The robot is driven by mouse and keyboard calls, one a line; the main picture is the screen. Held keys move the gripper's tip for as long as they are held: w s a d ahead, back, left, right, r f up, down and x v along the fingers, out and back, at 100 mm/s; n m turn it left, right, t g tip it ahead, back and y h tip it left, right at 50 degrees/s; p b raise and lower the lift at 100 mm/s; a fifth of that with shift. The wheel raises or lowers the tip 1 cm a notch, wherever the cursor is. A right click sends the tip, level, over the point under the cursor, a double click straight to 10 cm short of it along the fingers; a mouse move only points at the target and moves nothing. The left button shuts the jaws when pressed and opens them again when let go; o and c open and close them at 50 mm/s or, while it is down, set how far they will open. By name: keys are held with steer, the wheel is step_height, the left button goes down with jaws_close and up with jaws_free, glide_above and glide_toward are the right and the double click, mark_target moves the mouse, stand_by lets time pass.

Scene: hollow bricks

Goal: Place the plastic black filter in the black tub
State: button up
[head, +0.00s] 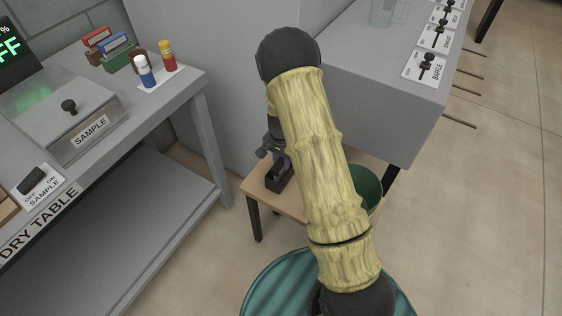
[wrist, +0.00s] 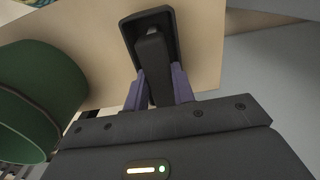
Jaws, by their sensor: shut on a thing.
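The black tub (head: 279,181) stands on a small wooden table below my gripper (head: 272,150). In the wrist view the tub (wrist: 127,38) shows as an open, dark, rounded box at the top middle. My gripper (wrist: 158,88) has its two purple fingers shut on the black filter (wrist: 152,60), a narrow dark block. The filter lines up over the tub's opening in the wrist view. I cannot tell whether it touches the tub floor. In the head view the filter cannot be told apart from the dark gripper, and my arm hides part of the table.
A green round container (head: 367,186) stands right of the tub, partly behind my arm; it is large at left in the wrist view (wrist: 40,95). The small wooden table (head: 255,190) has little free room. A grey counter (head: 385,105) stands behind, and the dry table (head: 150,125) at left.

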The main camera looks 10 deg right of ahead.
steer(key=shift+s+d+r, duration=0.1)
steer(key=shift+d, duration=0.05)
steer(key=o, duration=1)
step_height(320, 180, up, 12)
steer(key=p, duration=0.2)
steer(key=shift+p, duration=0.35)
